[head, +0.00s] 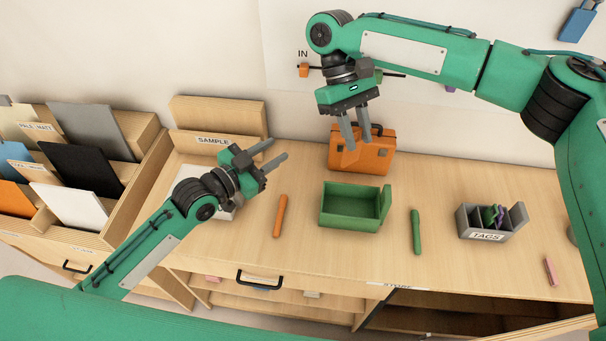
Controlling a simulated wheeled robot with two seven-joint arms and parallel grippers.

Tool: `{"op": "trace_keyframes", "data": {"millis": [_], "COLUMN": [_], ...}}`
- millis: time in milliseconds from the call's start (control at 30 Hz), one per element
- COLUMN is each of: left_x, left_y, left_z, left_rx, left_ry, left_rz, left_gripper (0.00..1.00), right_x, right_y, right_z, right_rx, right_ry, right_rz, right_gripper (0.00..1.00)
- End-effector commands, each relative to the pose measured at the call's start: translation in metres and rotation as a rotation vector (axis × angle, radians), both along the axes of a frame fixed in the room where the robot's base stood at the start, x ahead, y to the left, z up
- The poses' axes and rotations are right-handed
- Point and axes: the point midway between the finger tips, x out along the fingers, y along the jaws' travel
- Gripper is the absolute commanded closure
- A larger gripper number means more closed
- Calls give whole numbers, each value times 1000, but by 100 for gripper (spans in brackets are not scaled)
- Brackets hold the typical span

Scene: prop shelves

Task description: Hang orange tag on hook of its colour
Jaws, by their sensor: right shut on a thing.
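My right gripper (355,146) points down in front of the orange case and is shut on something. Orange shows between its fingers, but a held tag is hard to tell from the case behind. A small orange block (304,71) sits on the wall panel below the word "IN", apparently the orange hook's mount. A green block (378,76) and a purple one (451,87) are further right, partly hidden by my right arm. My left gripper (279,148) is open and empty over the counter. The grey tags box (485,236) holds green and purple pieces.
An orange case (375,160) with a dark handle stands at the counter's back. An open green box (348,218) lies before it, between orange (280,216) and green (416,232) sticks. A blue piece (577,22) is high on the wall. A file rack (110,205) stands left.

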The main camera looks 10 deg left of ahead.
Motion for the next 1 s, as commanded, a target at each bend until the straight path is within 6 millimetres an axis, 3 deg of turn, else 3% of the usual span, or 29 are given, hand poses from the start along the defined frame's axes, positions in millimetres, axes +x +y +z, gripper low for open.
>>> {"op": "trace_keyframes", "data": {"millis": [100, 200, 400, 567, 1000], "left_x": [-35, -57, -77, -71, -27], "left_y": [-42, -65, -85, -95, -147], "left_z": [14, 23, 32, 33, 33], "left_rx": [-96, -151, -203, -209, -209], "left_ry": [49, 81, 113, 114, 113], "left_rz": [-96, -154, -207, -210, -209], "left_gripper": [66, 66, 66, 66, 66], "right_x": [0, 0, 0, 0, 0], "right_y": [0, 0, 0, 0, 0], "right_z": [0, 0, 0, 0, 0], "right_rx": [0, 0, 0, 0, 0], "right_ry": [0, 0, 0, 0, 0], "right_rz": [0, 0, 0, 0, 0], "right_gripper": [92, 92, 92, 92, 92]}}
